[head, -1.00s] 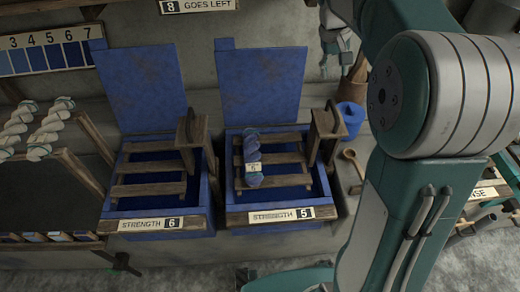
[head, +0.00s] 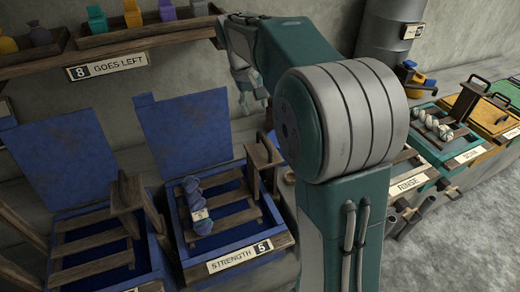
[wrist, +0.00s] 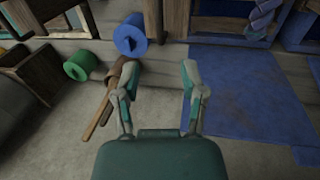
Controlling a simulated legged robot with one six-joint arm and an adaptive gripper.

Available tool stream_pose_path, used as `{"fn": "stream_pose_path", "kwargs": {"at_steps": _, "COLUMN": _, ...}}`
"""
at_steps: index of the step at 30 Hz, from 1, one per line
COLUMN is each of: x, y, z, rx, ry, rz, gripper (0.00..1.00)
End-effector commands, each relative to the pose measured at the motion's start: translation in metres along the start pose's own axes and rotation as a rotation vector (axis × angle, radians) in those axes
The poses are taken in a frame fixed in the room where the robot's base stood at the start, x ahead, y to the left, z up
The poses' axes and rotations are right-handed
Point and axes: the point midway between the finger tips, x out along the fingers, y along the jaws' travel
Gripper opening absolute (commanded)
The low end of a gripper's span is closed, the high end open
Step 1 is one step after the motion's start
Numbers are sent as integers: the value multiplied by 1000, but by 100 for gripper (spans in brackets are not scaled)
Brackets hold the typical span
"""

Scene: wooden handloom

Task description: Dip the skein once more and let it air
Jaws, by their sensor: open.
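A twisted blue-and-white skein (head: 196,206) with a small pale tag lies on the wooden slatted rack of the right blue vat (head: 240,244), whose front plate reads STRENGTH 5. The vat's blue lid (head: 184,129) stands open behind it. In the wrist view the skein (wrist: 262,12) shows partly at the top right edge, beyond the blue lid (wrist: 240,85). My gripper (head: 252,92) is to the right of that lid, apart from the skein. In the wrist view my gripper (wrist: 155,75) is open, with nothing between its fingers.
A second blue vat with an open lid (head: 63,150) stands left. A shelf (head: 110,40) hangs above. In the wrist view, a blue pot (wrist: 131,40), a green pot (wrist: 80,66) and wooden tools (wrist: 105,108) are near my gripper. A RINSE tub (head: 408,186) stands right.

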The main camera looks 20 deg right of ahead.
Motion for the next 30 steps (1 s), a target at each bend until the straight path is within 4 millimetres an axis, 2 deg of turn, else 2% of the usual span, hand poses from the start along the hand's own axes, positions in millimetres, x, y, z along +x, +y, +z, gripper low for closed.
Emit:
{"fn": "stream_pose_path", "kwargs": {"at_steps": 4, "x": 19, "y": 0, "z": -5, "rx": 0, "ry": -6, "rz": -2, "gripper": 54}}
{"fn": "stream_pose_path", "kwargs": {"at_steps": 7, "x": 20, "y": 0, "z": -4, "rx": 0, "ry": -3, "rz": -1, "gripper": 54}}
{"fn": "stream_pose_path", "kwargs": {"at_steps": 10, "x": 31, "y": 1, "z": -4, "rx": 0, "ry": -4, "rz": -1, "gripper": 54}}
{"fn": "stream_pose_path", "kwargs": {"at_steps": 24, "x": 111, "y": 0, "z": -4, "rx": 0, "ry": -5, "rz": -1, "gripper": 54}}
{"fn": "stream_pose_path", "kwargs": {"at_steps": 30, "x": 124, "y": 1, "z": -4, "rx": 0, "ry": -2, "rz": -1, "gripper": 54}}
